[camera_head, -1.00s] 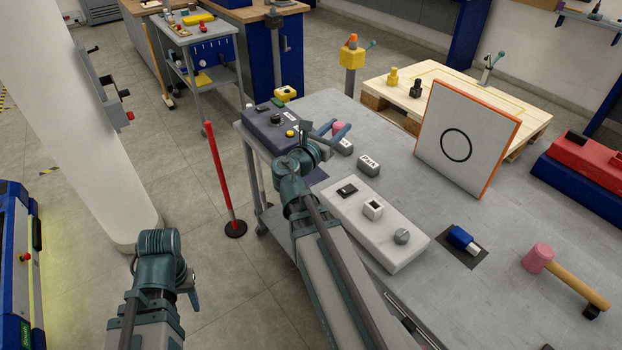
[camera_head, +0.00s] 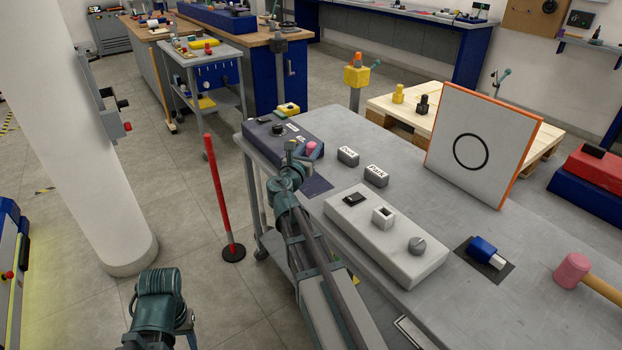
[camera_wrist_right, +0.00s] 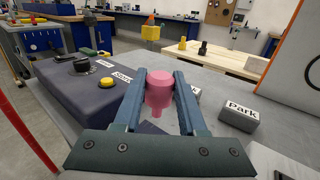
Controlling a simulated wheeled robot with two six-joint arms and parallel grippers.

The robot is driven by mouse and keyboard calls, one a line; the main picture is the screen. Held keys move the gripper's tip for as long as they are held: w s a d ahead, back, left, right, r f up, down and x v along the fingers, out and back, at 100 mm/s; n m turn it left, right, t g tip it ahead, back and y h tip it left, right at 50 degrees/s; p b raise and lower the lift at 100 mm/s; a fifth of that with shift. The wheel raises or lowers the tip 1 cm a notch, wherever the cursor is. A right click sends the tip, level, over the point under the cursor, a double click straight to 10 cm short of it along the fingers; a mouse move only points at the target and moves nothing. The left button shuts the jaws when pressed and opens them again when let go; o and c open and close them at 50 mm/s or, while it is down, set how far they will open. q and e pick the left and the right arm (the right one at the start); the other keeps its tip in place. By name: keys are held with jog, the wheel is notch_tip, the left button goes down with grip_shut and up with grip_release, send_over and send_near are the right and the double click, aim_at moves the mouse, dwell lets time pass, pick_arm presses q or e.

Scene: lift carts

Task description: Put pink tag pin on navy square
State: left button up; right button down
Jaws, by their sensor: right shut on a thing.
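The pink tag pin (camera_head: 311,147) is between the fingers of my right gripper (camera_head: 302,153). In the right wrist view the gripper (camera_wrist_right: 159,92) is shut on the pin (camera_wrist_right: 159,90), which has a wide rounded head and a narrower stem. Its height above the table is hard to tell. A dark navy square (camera_head: 318,186) lies flat on the grey table, just in front of the right gripper and partly covered by my arm. My left arm is at the lower left, away from the table; its gripper (camera_head: 184,325) shows too little to judge its fingers.
A dark console (camera_head: 290,132) with a knob stands behind the gripper. The Dock block (camera_head: 348,156) and Park block (camera_head: 376,176) stand to the right. A pale control box (camera_head: 390,240), white panel (camera_head: 480,145), blue plug (camera_head: 484,251) and pink mallet (camera_head: 573,269) occupy the table.

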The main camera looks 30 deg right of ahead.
jog(key=shift+f+b, duration=3.4)
jog(key=shift+f, duration=0.55)
jog(key=shift+f, duration=0.25)
jog(key=shift+c, duration=2.4)
grip_release()
jog(key=shift+r, duration=0.1)
jog(key=shift+r, duration=0.15)
jog(key=v, duration=1.2)
